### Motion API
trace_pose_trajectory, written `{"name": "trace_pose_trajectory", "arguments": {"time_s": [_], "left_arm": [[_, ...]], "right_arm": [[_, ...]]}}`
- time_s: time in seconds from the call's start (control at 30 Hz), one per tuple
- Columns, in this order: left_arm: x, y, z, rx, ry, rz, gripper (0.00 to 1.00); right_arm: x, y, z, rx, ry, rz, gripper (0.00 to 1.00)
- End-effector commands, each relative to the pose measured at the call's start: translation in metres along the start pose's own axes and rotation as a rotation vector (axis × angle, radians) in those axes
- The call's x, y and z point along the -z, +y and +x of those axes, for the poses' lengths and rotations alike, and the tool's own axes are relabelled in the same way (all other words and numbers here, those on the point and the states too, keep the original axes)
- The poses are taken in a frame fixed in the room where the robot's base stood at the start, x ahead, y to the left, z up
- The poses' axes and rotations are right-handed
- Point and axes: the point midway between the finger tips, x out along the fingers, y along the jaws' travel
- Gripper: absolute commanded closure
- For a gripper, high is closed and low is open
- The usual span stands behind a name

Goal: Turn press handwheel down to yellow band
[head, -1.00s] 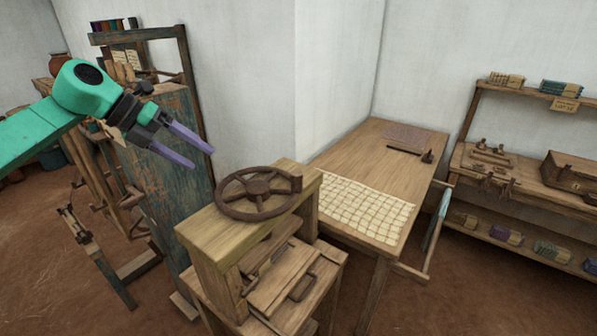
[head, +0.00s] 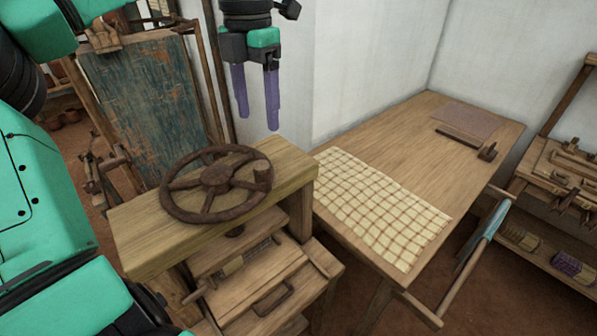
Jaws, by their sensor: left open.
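The press handwheel (head: 216,184) is a brown spoked wheel with a short knob on its right rim. It lies flat above the top beam (head: 150,238) of the wooden press. My left gripper (head: 257,120) points down with its two purple fingers apart, empty. In the picture it is above and slightly right of the wheel, not touching it. Below the beam are the press plate and a drawer-like front with a dark handle (head: 273,298). I cannot make out a yellow band for certain. My right gripper does not show.
A wooden table (head: 420,150) with a checked cloth (head: 375,205) stands right of the press. A worn blue-green board (head: 145,110) stands behind it at left. A shelf (head: 560,185) is at far right. White walls are behind.

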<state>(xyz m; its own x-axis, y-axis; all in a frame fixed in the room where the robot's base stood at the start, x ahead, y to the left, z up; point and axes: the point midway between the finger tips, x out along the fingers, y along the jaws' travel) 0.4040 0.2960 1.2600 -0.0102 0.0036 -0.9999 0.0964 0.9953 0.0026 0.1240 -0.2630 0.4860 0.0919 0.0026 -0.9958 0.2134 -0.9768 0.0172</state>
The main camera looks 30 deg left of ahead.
Motion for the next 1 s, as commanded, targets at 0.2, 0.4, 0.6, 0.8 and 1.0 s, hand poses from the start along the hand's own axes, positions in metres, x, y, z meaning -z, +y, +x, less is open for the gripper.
{"name": "trace_pose_trajectory", "arguments": {"time_s": [0.2,0.4,0.6,0.8,1.0], "left_arm": [[0.0,0.0,0.02,0.002,0.002,0.001,0.28],[0.001,0.0,0.069,0.004,0.004,0.003,0.28],[0.001,-0.001,0.119,0.005,0.004,0.002,0.28],[0.0,0.0,0.146,0.002,0.0,0.0,0.28],[0.0,0.0,0.149,0.001,-0.001,0.0,0.28]], "right_arm": [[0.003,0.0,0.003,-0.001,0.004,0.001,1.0],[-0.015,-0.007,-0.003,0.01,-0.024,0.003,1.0],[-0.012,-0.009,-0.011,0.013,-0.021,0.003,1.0],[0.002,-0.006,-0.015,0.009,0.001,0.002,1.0],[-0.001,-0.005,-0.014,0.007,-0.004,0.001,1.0]]}}
